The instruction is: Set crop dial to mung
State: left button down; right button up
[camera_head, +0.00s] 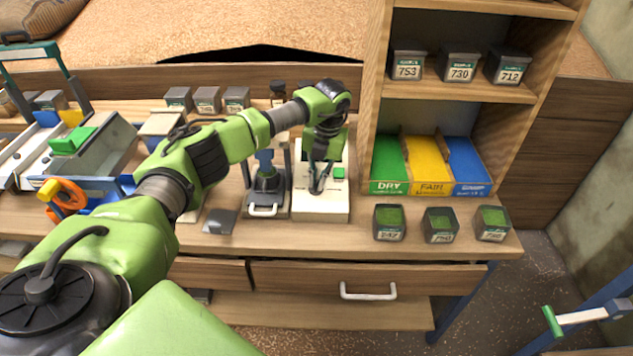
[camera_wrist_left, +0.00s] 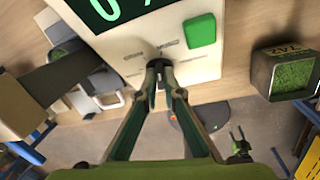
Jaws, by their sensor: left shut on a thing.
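The cream tester box (camera_head: 322,206) stands on the bench just left of the shelf unit. In the left wrist view its face (camera_wrist_left: 120,45) shows a dark display (camera_wrist_left: 115,8) with green digits and a green button (camera_wrist_left: 201,30). My left gripper (camera_head: 317,190) reaches down onto the box face. In the left wrist view its fingertips (camera_wrist_left: 159,70) are shut on the dial. The markings around the dial are too small to read, so its setting cannot be told. A small forked shape (camera_wrist_left: 239,145) may be my right gripper.
A device with a blue handle (camera_head: 266,180) stands close to the left of the box. Green, yellow and blue bins (camera_head: 428,165) fill the shelf's lower bay. A grey scoop-like piece (camera_head: 219,221) lies at left.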

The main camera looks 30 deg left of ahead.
pick_arm(q)
jog(key=shift+m, duration=0.5)
jog(key=shift+d+y, duration=0.1)
jog(key=shift+y, duration=0.2)
jog(key=c, duration=2.2)
grip_release()
jog(key=r, duration=0.4)
jog(key=d+r, duration=0.1)
jog(key=r, duration=0.3)
jog(key=d+r, duration=0.1)
jog(key=r, duration=0.3)
jog(key=shift+w+d, duration=0.1)
jog(key=shift+w, duration=0.1)
jog(key=shift+f, duration=0.15)
